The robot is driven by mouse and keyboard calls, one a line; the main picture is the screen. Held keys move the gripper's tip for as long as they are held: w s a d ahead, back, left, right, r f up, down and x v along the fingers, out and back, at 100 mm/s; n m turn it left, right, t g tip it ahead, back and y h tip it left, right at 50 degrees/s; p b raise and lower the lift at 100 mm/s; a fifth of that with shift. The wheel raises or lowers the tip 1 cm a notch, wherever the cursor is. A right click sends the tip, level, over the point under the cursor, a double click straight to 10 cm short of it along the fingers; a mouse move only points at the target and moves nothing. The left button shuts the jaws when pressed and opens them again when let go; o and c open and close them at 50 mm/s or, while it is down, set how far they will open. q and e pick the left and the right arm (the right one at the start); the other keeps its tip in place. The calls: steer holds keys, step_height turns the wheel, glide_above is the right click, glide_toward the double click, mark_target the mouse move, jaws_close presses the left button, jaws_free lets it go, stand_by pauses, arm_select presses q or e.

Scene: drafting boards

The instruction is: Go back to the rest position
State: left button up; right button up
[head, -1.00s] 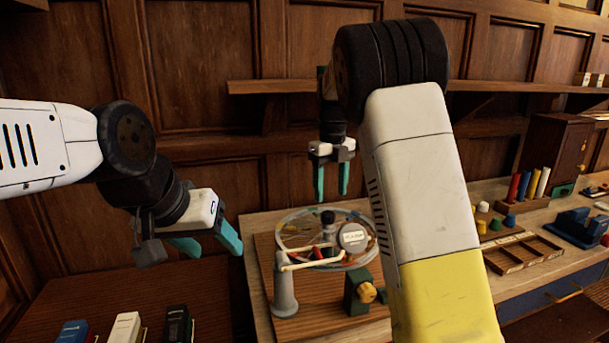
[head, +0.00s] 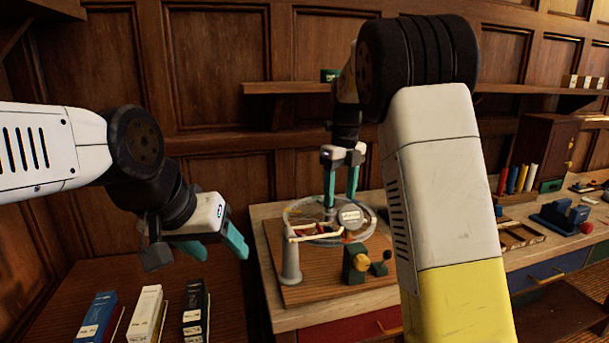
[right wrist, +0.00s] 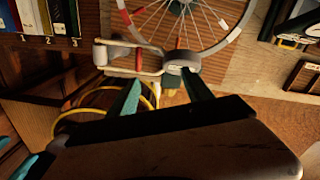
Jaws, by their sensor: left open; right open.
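My left gripper (head: 222,245) is open and empty at the left of the head view, above the dark wooden surface with the boxes. My right gripper (head: 342,188) is open and hangs fingers down in the head view, in front of the wood panelling and by the round wheel-like device (head: 300,215) on its wooden board. In the right wrist view its two teal fingers (right wrist: 160,92) are apart with nothing between them. Part of the wheel's rim and spokes (right wrist: 188,22) shows beyond them. My right arm hides part of the bench in the head view.
Blue, white and black boxes (head: 145,312) stand at the lower left. A wooden shelf (head: 285,87) runs along the back wall. A dark cabinet (head: 545,150), coloured books (head: 517,179) and a blue tape dispenser (head: 560,216) are at the right of the bench.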

steer(key=s+d+r+n+t+y, duration=0.1)
steer(key=s+d+r+n, duration=0.1)
steer(key=s+n, duration=0.5)
steer(key=s+d+r+n+t+y, duration=0.1)
steer(key=s+d+r+n+y, duration=0.15)
steer(key=s+n, duration=0.4)
steer(key=s+f+n+t+h, duration=0.1)
steer(key=s+n+t, duration=0.3)
steer(key=s+n, duration=1)
steer(key=shift+d+f+n+h, duration=0.35)
steer(key=shift+f+n, duration=0.2)
steer(key=shift+n, duration=0.4)
steer(key=shift+s, duration=0.1)
steer(key=shift+c, duration=0.2)
